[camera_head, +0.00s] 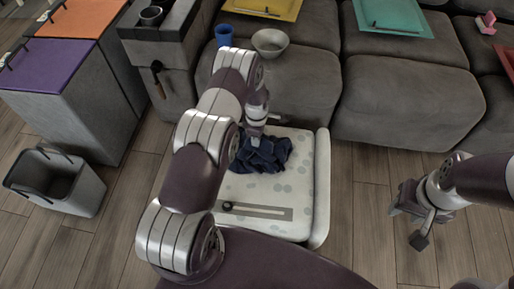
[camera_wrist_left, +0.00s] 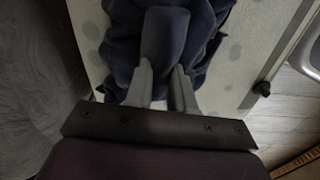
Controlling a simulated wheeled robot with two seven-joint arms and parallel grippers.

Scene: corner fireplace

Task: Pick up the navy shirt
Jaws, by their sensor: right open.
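The navy shirt (camera_head: 264,157) lies crumpled on the pale, spotted seat (camera_head: 250,190) in the head view. My left gripper (camera_head: 257,133) reaches down onto its upper part, and my arm hides some of the left side. In the left wrist view, a fold of the navy shirt (camera_wrist_left: 165,40) runs between the two close-set fingers of my left gripper (camera_wrist_left: 163,80), which look shut on it. The rest of the cloth still rests on the seat. My right gripper (camera_head: 424,217) is open and empty above the floor at the right.
A grey sofa (camera_head: 405,90) stands behind the seat. A blue cup (camera_head: 224,35) and a grey bowl (camera_head: 270,42) sit on it. A grey bin (camera_head: 58,180) stands on the floor at the left, by cabinets. Floor between the seat and my right gripper is clear.

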